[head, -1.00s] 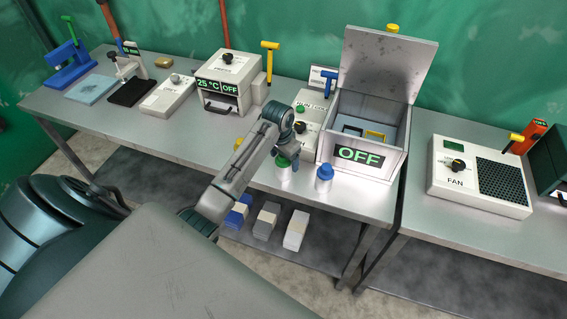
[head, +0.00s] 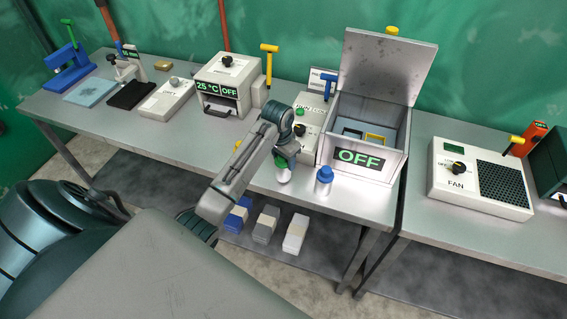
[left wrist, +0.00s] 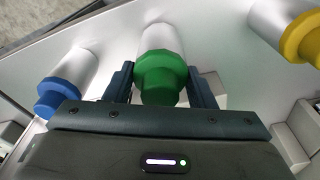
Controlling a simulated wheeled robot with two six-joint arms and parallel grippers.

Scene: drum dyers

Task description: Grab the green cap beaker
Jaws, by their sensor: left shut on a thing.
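The green cap beaker (head: 283,174) is a pale cylinder with a green lid, on the table in front of the control box. In the left wrist view the green cap beaker (left wrist: 160,72) sits between the two dark fingers of my left gripper (left wrist: 162,88), which is shut on it. In the head view my left gripper (head: 284,155) is over the beaker, and my arm hides part of it. Whether the beaker is clear of the table, I cannot tell. My right gripper is not in view.
A blue cap beaker (head: 324,181) stands close on the right; a yellow cap beaker (left wrist: 285,30) shows in the left wrist view. An open-lidded box with an OFF display (head: 362,159) stands just right. The table's front edge is near.

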